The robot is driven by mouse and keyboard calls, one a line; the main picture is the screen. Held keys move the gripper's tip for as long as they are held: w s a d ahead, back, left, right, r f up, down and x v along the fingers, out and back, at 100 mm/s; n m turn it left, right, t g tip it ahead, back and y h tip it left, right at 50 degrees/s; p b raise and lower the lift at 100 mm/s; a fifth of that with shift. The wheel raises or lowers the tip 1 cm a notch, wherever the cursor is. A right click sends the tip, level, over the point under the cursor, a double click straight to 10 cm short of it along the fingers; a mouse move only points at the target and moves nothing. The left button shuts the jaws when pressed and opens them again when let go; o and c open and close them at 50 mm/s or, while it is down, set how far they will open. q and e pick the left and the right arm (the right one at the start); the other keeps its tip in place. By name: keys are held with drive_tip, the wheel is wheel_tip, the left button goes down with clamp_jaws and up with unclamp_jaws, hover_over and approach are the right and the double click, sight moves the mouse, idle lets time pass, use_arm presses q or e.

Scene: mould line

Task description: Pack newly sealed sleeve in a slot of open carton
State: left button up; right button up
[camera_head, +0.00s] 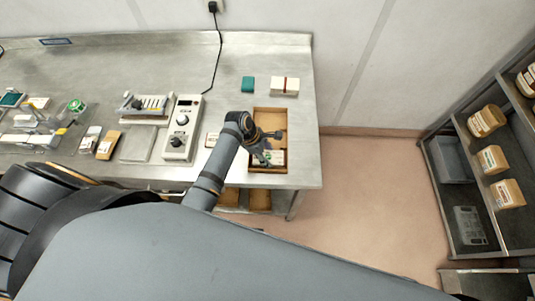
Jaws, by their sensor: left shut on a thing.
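The open brown carton (270,110) sits on the steel bench near its right end. My left gripper (264,157) is over the near part of the carton, with its wrist at the carton's left wall. It is shut on a small white and dark sleeve (277,157), which shows beside the fingers within the carton's outline. The gripper hides part of the sleeve and carton, so I cannot tell how deep the sleeve sits or in which slot. The far part of the carton looks bare. My right gripper is not in view.
A sealing unit with knobs (181,128) stands left of the carton on the bench (240,70). A small pack (211,140) lies between them. Shelves (440,190) stand right.

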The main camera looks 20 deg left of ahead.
use_arm(q)
drive_tip(key=o, duration=1.2)
drive_tip(key=shift+c, duration=0.2)
drive_tip(key=v, duration=1.2)
drive_tip(key=shift+d, duration=0.1)
